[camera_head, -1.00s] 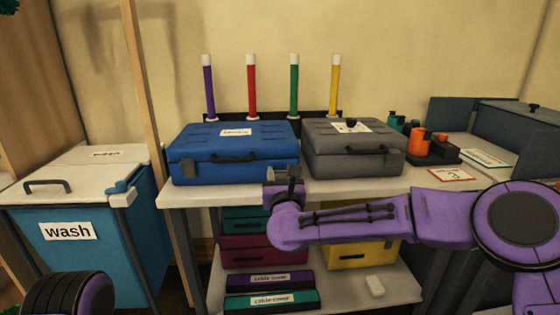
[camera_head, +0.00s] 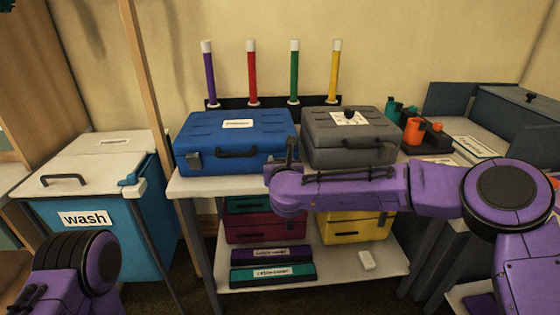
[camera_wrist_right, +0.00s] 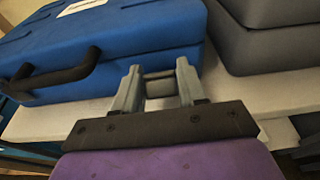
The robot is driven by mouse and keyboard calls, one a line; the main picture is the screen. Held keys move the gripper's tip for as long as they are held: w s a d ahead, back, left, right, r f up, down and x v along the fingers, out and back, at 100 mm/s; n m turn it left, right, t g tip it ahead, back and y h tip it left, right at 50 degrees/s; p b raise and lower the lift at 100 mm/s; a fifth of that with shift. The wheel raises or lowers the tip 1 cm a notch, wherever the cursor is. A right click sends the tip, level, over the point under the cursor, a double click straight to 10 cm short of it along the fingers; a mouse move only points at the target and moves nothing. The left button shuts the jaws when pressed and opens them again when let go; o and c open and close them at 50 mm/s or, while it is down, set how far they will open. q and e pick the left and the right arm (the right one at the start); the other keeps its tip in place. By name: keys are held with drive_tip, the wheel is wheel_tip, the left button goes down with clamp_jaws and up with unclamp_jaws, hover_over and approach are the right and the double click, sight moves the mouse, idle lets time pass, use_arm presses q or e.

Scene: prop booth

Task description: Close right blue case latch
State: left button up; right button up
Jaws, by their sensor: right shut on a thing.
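The blue case (camera_head: 240,142) stands on the left of the workbench with its lid down, handle at the front and a grey left latch (camera_head: 194,160) on its front face. My right gripper (camera_head: 290,150) is at the case's front right corner. In the right wrist view, its two grey fingers (camera_wrist_right: 158,86) are shut on a small grey piece beside the blue case (camera_wrist_right: 140,45). This piece appears to be the right latch, mostly hidden by the fingers.
A grey case (camera_head: 350,140) stands close on the right, leaving a narrow gap. Several coloured tubes stand upright in a rack (camera_head: 270,102) behind the cases. A bin marked "wash" (camera_head: 85,218) stands to the left. Coloured boxes and slim cases sit on the lower shelf (camera_head: 345,268).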

drive_tip(key=o, duration=1)
drive_tip(key=b+v, duration=0.1)
drive_tip(key=v, duration=0.9)
drive_tip(key=shift+s+r, duration=0.1)
drive_tip(key=shift+s, duration=0.2)
